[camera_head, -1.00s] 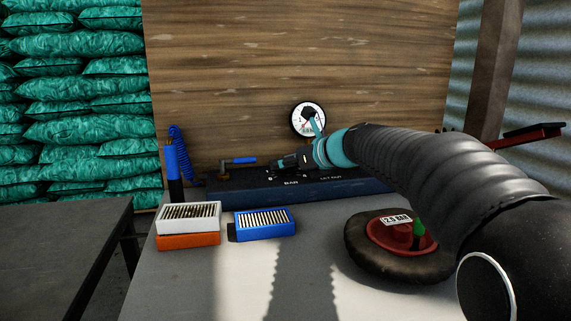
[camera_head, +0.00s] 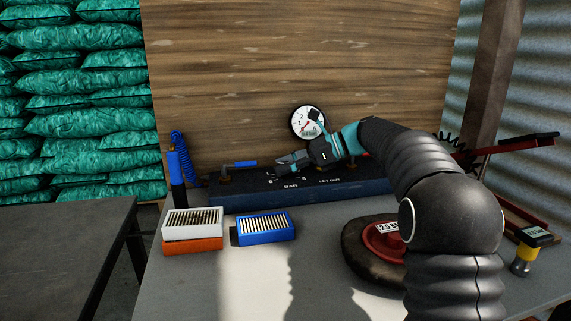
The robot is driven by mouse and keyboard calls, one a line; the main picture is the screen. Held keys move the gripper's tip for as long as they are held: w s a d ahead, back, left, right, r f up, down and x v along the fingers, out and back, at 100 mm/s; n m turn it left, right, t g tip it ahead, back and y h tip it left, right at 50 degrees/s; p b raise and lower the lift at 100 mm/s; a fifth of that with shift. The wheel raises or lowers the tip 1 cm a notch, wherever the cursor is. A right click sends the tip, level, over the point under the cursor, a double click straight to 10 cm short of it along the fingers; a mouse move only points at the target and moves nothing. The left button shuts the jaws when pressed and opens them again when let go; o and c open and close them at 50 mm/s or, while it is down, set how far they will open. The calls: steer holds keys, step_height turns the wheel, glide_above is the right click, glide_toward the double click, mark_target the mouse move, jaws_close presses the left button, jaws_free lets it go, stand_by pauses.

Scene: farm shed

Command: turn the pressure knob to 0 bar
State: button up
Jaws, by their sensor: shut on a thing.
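The dark control box (camera_head: 342,186) stands along the back of the table, with lettering for BAR and LET OUT on its top. My gripper (camera_head: 284,168) reaches down to the box from the right, above the BAR scale. It is shut on the pressure knob, which its fingers hide almost wholly. I cannot read the knob's setting; only a few scale marks show around it. A round white gauge (camera_head: 301,123) with a black rim stands behind the box. A teal part of my wrist covers some of its face, and its reading is unclear.
A blue lever (camera_head: 245,163) and a blue coiled hose (camera_head: 181,146) are left of my gripper. White (camera_head: 192,222) and blue (camera_head: 266,229) slotted boxes lie in front. A tyre with a red hub (camera_head: 383,245) lies right, partly behind my arm. A yellow-black item (camera_head: 524,258) stands far right.

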stand_by(0.3)
steer(key=o, duration=1.2)
steer(key=shift+c, duration=0.2)
steer(key=v, duration=1.2)
steer(key=shift+w, duration=0.15)
